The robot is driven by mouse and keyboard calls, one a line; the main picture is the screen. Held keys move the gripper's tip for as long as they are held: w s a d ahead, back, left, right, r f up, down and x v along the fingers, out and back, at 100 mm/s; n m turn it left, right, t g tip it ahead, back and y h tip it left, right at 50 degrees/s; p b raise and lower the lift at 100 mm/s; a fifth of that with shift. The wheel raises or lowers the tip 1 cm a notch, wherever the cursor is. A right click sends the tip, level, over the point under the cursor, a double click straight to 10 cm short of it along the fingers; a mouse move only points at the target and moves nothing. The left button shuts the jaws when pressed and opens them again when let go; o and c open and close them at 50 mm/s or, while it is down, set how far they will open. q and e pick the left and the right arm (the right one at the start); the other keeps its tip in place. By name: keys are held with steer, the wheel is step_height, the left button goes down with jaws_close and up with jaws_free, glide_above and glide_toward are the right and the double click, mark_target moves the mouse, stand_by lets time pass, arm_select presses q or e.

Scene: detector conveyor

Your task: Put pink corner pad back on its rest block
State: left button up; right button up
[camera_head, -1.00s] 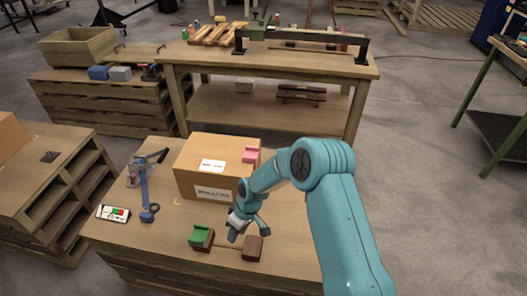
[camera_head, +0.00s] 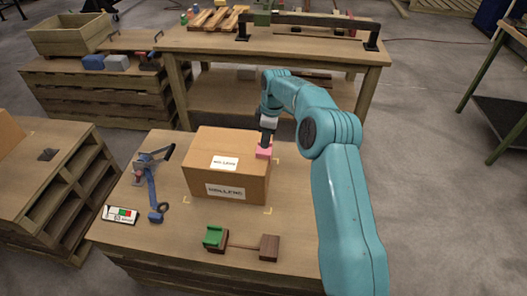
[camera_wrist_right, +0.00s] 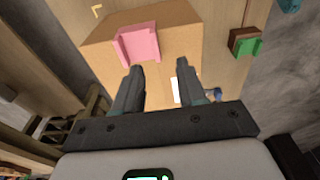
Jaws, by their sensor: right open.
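The pink corner pad (camera_head: 264,152) sits on the top right edge of the cardboard box (camera_head: 222,187). In the right wrist view the pad (camera_wrist_right: 138,43) caps a corner of the box, ahead of my fingers. My right gripper (camera_head: 267,136) is just above the pad in the head view. In the wrist view its two fingers (camera_wrist_right: 157,75) are apart with nothing between them. The rest blocks are two dark wooden blocks joined by a bar; the right block (camera_head: 269,247) is bare and the left one holds a green corner pad (camera_head: 213,236). My left gripper is out of view.
A strapping tool (camera_head: 153,180) with a blue strap stands left of the box on the wooden table (camera_head: 180,238). A white card (camera_head: 120,215) with coloured patches lies at the left edge. A higher workbench (camera_head: 330,55) stands behind.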

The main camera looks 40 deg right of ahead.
mark_target(262, 154)
steer(key=f, duration=0.2)
steer(key=w+f, duration=0.1)
steer(key=f, duration=0.2)
steer(key=f+p, duration=0.1)
steer(key=f, duration=0.2)
steer(key=shift+w+a, duration=0.1)
steer(key=shift+w, duration=0.2)
steer(key=shift+s+r, duration=0.1)
steer(key=shift+s, duration=0.05)
jaws_close()
